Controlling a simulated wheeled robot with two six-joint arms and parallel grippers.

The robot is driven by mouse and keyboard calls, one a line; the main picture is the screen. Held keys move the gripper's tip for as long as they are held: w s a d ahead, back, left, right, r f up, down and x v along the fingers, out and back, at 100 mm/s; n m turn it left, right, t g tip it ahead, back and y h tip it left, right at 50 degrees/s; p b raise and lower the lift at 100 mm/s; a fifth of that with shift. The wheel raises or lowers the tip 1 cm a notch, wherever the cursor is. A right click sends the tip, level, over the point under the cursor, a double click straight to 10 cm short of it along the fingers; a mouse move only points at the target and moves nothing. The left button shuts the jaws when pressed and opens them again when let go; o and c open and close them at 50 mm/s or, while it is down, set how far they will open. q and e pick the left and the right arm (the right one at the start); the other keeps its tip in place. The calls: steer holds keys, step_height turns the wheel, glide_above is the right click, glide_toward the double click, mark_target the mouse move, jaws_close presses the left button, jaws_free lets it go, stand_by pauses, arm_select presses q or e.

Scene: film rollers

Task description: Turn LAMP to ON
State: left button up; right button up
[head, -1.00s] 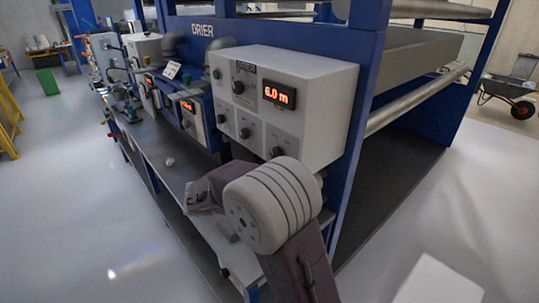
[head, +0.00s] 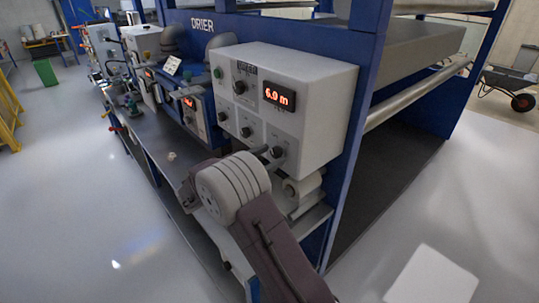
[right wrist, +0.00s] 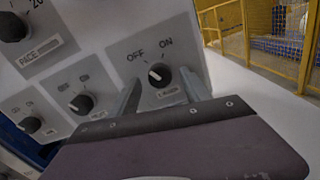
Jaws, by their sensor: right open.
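The lamp knob (right wrist: 160,75) is a black dial on the grey control box (head: 320,85), with OFF at its upper left and ON at its upper right. Its white mark points up and left, toward OFF. The small label below it is hard to read. In the head view the knob (head: 278,152) is at the box's lower right. My right gripper (right wrist: 162,82) is open, with one finger to each side of the knob in the wrist view. I cannot tell whether they touch it. My left gripper is not in view.
More black knobs sit left of it on the same box, including one (right wrist: 81,103) close to the left finger and a larger one (right wrist: 14,27) higher up. A red digital display (head: 280,96) is above. A grey bench (head: 165,150) runs below the boxes.

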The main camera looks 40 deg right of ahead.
steer(key=shift+d, duration=0.25)
jaws_close()
steer(key=shift+f+m+b, duration=0.2)
steer(key=shift+m+b, duration=0.6)
steer(key=shift+b, duration=0.2)
steer(key=m+b, duration=0.7)
steer(key=b, duration=0.1)
steer(key=shift+m, duration=0.4)
steer(key=shift+w+r+m+b, duration=0.1)
steer(key=shift+r+m+b, duration=0.1)
steer(key=shift+m+b, duration=1.25)
